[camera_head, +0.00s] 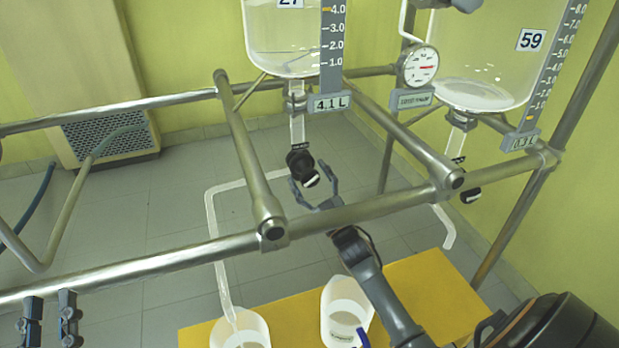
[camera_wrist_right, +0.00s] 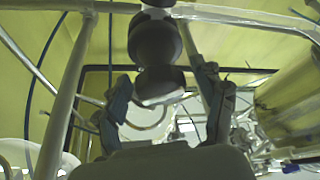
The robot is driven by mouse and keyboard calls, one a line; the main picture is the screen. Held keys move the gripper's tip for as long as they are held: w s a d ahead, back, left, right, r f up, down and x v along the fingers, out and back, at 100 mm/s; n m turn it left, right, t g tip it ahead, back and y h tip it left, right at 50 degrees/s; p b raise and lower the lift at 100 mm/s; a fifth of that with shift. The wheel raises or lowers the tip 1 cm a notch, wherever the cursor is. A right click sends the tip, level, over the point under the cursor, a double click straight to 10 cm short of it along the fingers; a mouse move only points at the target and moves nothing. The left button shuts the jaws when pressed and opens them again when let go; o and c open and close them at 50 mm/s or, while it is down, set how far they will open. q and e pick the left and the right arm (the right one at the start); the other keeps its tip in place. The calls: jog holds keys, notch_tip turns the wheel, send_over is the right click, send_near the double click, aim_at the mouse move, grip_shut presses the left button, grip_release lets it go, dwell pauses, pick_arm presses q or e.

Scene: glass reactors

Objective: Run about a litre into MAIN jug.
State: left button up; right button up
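The left glass reactor (camera_head: 283,45) has a 4.1 L display (camera_head: 331,104) and a black valve knob (camera_head: 300,163) below. My right gripper (camera_head: 314,186) is open around the knob's lower end; in the right wrist view the knob (camera_wrist_right: 158,84) sits between the fingers, with gaps on both sides. A clear outlet pipe (camera_head: 211,225) runs from this valve down to the left jug (camera_head: 258,326). The right jug (camera_head: 337,297) contains pale contents; its label is too small to read, so I cannot tell which jug is MAIN. My left gripper (camera_head: 48,318) is open and empty at lower left.
Metal rails (camera_head: 130,262) cross in front of the reactors. Both jugs stand on a yellow platform (camera_head: 435,285). The right reactor (camera_head: 480,60), marked 59, has its own knob (camera_head: 470,195) and outlet pipe (camera_head: 447,228). A round gauge (camera_head: 419,66) hangs between the reactors.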

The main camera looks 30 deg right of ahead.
jog(key=v, duration=1.2)
dwell(6.8)
